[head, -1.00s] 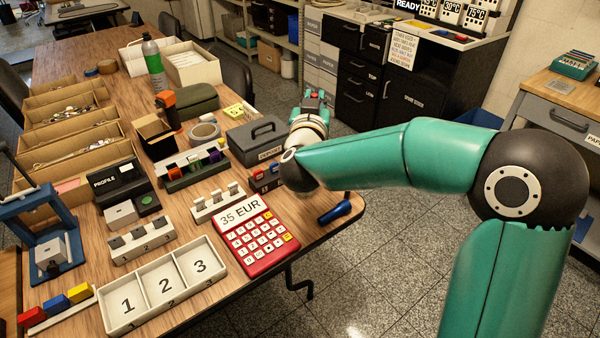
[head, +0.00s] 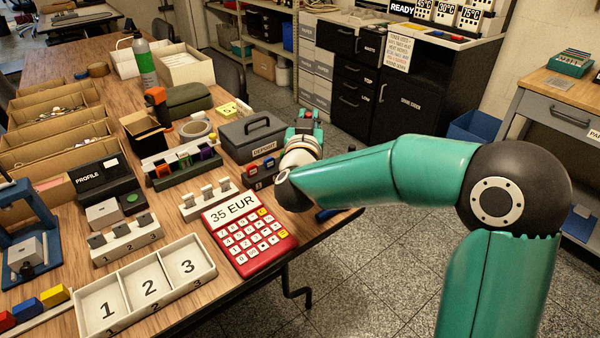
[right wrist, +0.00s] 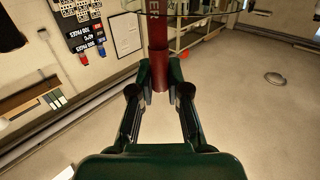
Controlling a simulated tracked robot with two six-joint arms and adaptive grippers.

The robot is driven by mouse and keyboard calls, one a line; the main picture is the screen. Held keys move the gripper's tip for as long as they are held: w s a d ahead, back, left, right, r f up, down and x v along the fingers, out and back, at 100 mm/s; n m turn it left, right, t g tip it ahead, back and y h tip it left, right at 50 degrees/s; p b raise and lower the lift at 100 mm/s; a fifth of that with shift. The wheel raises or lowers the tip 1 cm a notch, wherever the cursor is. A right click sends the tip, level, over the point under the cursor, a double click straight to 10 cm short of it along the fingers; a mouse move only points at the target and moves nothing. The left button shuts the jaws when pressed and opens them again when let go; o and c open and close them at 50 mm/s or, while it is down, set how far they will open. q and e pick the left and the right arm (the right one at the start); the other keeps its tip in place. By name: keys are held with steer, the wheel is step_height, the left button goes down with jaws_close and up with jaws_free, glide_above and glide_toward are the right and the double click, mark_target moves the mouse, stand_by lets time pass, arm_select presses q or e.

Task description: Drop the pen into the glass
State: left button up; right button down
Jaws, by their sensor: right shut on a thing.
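My right gripper (head: 305,124) is past the grey deposit box, near the table's right edge, with its fingers pointing away from me. In the right wrist view its two dark fingers (right wrist: 159,84) are closed around a dark red, rod-like, pen-like thing (right wrist: 157,35) with pale letters. The far end of this thing runs out of the top of that view. I cannot pick out a glass in either view. My left gripper is not in view.
A grey deposit box (head: 252,138) stands beside my right gripper. A blue thing (head: 326,214) is partly hidden by my arm. Floor lies right of the table.

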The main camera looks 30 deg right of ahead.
steer(key=c, duration=1.1)
jaws_free()
steer(key=v, duration=1.2)
steer(key=shift+f, duration=0.1)
